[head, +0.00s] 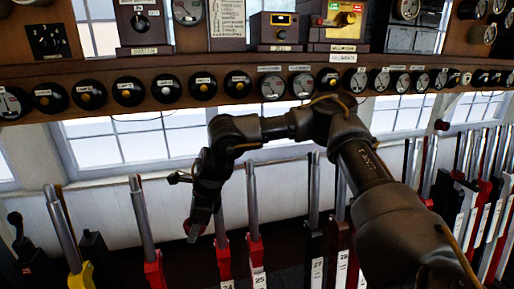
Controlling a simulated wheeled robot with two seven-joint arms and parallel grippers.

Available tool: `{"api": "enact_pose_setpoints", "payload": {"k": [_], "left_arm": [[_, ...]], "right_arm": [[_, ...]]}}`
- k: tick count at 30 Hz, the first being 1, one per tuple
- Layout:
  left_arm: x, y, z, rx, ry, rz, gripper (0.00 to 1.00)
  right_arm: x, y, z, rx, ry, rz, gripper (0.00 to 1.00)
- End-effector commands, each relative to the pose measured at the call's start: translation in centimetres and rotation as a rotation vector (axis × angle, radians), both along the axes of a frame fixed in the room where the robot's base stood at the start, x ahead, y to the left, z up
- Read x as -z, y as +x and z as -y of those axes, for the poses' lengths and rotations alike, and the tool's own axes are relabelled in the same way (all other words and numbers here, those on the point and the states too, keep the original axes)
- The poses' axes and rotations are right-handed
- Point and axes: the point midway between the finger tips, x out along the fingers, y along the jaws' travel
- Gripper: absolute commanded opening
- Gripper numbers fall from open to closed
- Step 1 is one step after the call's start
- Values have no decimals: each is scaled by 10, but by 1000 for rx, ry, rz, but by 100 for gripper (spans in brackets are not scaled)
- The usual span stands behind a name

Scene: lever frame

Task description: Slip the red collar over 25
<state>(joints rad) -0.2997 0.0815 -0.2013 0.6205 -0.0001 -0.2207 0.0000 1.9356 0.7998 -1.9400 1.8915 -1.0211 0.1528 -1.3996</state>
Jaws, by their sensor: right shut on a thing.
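My right gripper (197,222) hangs down left of centre, shut on the red collar (187,226). Only a small red edge of the collar shows beside the dark fingers. Lever 25 (252,200) stands to the right of the gripper, upright, with a bare steel handle, a red lower part and a white plate reading 25 (259,281). The collar is apart from lever 25 in the picture, left of its handle and below its top. My left gripper is not in view.
Lever 24 (223,258) stands just left of 25, its upper part hidden by my gripper. A red lever (144,220) and a yellow-based lever (65,230) stand further left. Levers 27 (314,200) and 28 stand right, near my forearm. An instrument shelf (225,75) runs above.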

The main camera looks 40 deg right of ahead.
Motion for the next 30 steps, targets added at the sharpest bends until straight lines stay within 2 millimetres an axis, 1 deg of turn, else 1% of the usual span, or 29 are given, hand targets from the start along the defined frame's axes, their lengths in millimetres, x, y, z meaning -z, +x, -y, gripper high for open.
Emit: {"api": "enact_pose_setpoints", "payload": {"k": [1,2,3,5,6,9,12,13,15,18,21,25,30], "left_arm": [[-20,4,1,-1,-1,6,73],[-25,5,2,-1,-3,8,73],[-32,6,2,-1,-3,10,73],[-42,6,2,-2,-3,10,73],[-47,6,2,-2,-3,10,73],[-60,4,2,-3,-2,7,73],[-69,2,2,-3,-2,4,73],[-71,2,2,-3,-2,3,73],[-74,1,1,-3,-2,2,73],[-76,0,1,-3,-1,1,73],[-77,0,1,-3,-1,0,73],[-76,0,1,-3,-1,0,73],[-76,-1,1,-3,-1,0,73]], "right_arm": [[-29,7,26,160,-6,1,31],[-38,10,42,264,-10,-5,31],[-51,12,63,399,-15,-12,31],[-69,14,93,595,-22,-26,31],[-79,14,112,717,-25,-35,31],[-102,10,155,992,-28,-59,31],[-117,4,187,1204,-27,-79,31],[-121,2,195,1255,-27,-84,31],[-127,-2,209,1350,-25,-94,31],[-131,-6,221,1433,-24,-104,31],[-132,-7,225,1464,-22,-106,31],[-131,-7,225,1467,-22,-107,31],[-129,0,229,1465,-22,-108,31]]}}
